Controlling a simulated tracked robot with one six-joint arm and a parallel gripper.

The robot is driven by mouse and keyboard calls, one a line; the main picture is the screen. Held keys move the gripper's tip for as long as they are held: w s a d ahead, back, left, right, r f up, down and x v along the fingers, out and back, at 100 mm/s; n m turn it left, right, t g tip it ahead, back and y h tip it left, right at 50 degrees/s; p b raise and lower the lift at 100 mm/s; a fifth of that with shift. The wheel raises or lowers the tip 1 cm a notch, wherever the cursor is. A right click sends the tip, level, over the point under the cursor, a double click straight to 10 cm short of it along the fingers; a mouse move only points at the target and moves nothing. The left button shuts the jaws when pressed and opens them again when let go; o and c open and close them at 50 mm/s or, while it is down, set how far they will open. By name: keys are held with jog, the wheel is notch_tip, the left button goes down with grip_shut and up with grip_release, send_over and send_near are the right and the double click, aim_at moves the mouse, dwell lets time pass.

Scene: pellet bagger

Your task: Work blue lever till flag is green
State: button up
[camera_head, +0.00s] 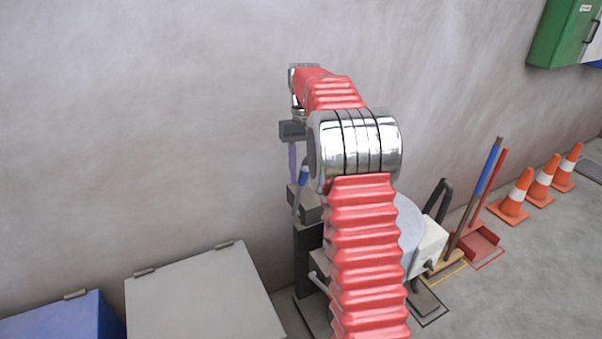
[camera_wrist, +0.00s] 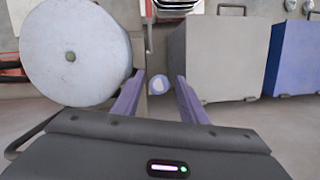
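The blue lever (camera_head: 303,178) stands on the machine beside the wall, a pale rod with a blue grip at its top, partly behind my arm. My gripper (camera_head: 293,178) points down at its upper left; only one purple finger shows clearly. In the wrist view, the two purple fingers of my gripper (camera_wrist: 160,78) are spread apart. The lever's round blue-and-white end (camera_wrist: 158,85) shows in the gap between them, with space on both sides. Whether it lies at fingertip depth I cannot tell. No flag is visible in either view; my arm hides part of the machine.
A round grey drum (camera_wrist: 75,52) sits close beside the fingers. A grey box (camera_head: 205,295) and a blue box (camera_head: 60,318) stand along the wall at left. At right are a broom (camera_head: 476,200), a red dustpan (camera_head: 478,243) and orange cones (camera_head: 542,182).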

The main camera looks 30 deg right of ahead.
jog(key=v, duration=1.3)
jog(key=shift+w+r, duration=0.2)
jog(key=shift+r, duration=0.1)
dwell(0.4)
jog(key=s, duration=0.1)
jog(key=s+f+t, duration=0.1)
jog(key=s+f, duration=0.1)
jog(key=shift+s+a+t, duration=0.1)
jog(key=shift+a+t, duration=0.25)
jog(key=shift+t, duration=0.05)
jog(key=shift+w+d+f, duration=0.1)
jog(key=shift+w+d, duration=0.05)
jog(key=shift+w, duration=0.3)
